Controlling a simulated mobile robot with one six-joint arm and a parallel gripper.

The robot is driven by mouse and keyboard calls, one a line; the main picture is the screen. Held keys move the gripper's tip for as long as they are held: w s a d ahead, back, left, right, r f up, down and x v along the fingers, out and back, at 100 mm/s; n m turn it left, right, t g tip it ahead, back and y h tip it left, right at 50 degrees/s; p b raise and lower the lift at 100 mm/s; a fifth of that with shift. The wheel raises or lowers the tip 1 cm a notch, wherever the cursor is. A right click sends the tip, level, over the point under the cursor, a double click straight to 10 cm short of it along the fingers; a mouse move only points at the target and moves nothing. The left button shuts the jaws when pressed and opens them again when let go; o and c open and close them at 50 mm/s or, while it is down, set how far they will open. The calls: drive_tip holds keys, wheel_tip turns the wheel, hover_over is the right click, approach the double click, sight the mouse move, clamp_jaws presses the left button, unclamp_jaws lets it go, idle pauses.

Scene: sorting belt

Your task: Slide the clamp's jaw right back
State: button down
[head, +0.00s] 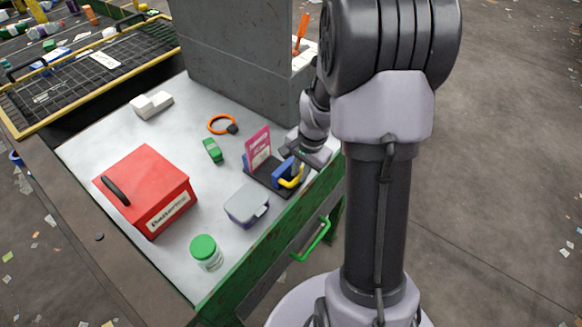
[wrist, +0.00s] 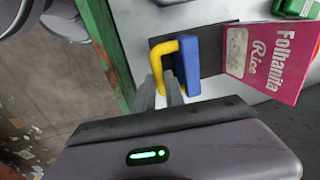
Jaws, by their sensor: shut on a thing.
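The clamp has a black base plate (head: 266,181), a blue jaw (head: 282,173) and a yellow handle (head: 293,182), near the bench's right edge. A pink rice packet (head: 258,148) stands upright at its other end. In the wrist view, the blue jaw (wrist: 187,63) and the packet (wrist: 270,58) stand apart, with dark plate between them. My gripper (wrist: 161,84) is shut on the yellow handle (wrist: 157,66), beside the jaw. In the head view, my gripper (head: 299,164) partly hides the handle.
A grey-lidded box (head: 246,204), a green-lidded jar (head: 206,252) and a red toolbox (head: 146,188) stand on the bench. A green item (head: 212,150) and an orange ring (head: 222,124) lie behind.

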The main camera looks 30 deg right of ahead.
drive_tip(key=shift+s, duration=0.15)
drive_tip(key=c, duration=1.8)
unclamp_jaws()
drive_tip(key=o, duration=0.4)
drive_tip(key=shift+s+d, duration=0.15)
drive_tip(key=shift+r, duration=0.3)
wheel_tip(320, 180, up, 17)
drive_tip(key=s+d+p, duration=0.1)
drive_tip(key=s+p, duration=0.1)
drive_tip(key=p, duration=0.4)
drive_tip(key=shift+s+f, duration=0.2)
drive_tip(key=shift+s, duration=0.15)
